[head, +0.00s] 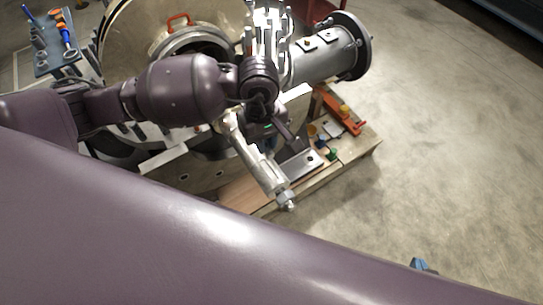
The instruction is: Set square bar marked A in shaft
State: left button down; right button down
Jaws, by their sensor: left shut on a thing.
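My left gripper (268,124) hangs over the casing at the picture's centre, at the end of my purple arm. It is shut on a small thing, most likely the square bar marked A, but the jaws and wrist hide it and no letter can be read. A silvery stepped shaft (257,163) with a nut-like end (285,200) slants down and right just below the gripper. The shaft's upper end is hidden behind the gripper, and I cannot tell whether they touch. My right gripper does not show.
A large round casing (125,38) with a red handle (178,20) stands behind my arm. A flanged grey pipe (325,52) juts right. A wooden base (368,148) carries small coloured parts. A tool board (50,50) is upper left. The floor (440,150) at right is mostly clear.

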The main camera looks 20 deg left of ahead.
pick_arm(q)
jog(key=n+b, duration=0.1)
send_over(270, 173)
jog(key=f, duration=0.4)
jog(key=shift+w+a+f, duration=0.1)
jog(key=shift+w+a, duration=0.15)
jog(key=shift+s+f+b, duration=0.1)
jog(key=shift+f+b, duration=0.35)
jog(key=shift+f, duration=0.05)
jog(key=shift+f+b, duration=0.45)
jog(key=shift+f, duration=0.45)
jog(key=shift+f, duration=0.1)
dwell(0.5)
jog(key=shift+f, duration=0.3)
dwell(0.6)
